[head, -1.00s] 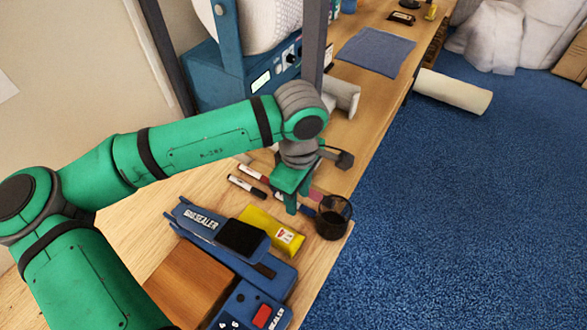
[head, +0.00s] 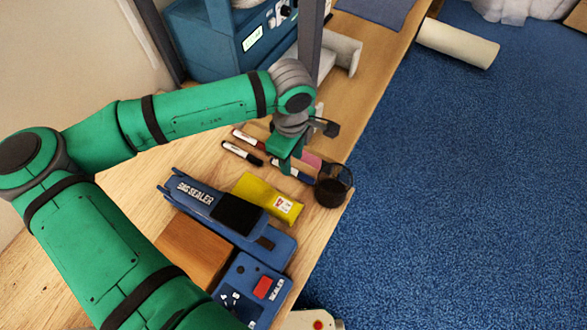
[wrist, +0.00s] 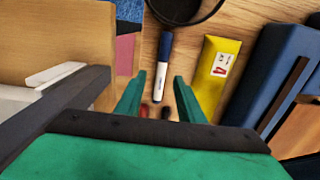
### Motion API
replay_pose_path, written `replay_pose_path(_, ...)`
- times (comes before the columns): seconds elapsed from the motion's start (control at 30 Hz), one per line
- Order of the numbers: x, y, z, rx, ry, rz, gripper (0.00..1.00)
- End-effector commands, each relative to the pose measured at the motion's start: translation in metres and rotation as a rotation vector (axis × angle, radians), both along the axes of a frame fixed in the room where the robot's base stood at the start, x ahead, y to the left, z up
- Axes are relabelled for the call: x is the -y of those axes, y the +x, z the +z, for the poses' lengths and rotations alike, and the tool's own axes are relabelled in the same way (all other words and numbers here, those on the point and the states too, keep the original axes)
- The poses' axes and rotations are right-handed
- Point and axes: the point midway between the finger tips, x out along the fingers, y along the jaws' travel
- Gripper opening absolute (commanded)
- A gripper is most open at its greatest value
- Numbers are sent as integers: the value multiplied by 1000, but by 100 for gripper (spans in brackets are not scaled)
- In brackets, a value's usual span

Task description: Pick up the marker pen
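Several marker pens lie on the wooden bench. A blue-capped marker with a white body (wrist: 160,82) lies in line with the gap between my fingers in the wrist view; in the head view it is partly hidden behind my gripper (head: 284,168). A black-capped marker (head: 240,152) and a red-capped marker (head: 247,138) lie to the left of my gripper. My gripper (wrist: 161,78) is open, pointing down over the blue-capped marker, with nothing held. Its exact height above the bench is unclear.
A dark mesh cup (head: 332,188) stands close right of my gripper, near the bench edge. A yellow packet (head: 266,196) and a blue bag sealer (head: 215,206) lie in front. A wooden block (head: 195,248) is at the front left. A grey post (head: 310,45) stands behind.

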Motion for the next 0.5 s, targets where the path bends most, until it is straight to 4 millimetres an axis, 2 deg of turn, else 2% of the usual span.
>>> replay_pose_path(0.2, -5, 1, -27, -1, 1, 3, 35)
replay_pose_path(0.5, -5, 1, -32, 1, -1, 4, 35)
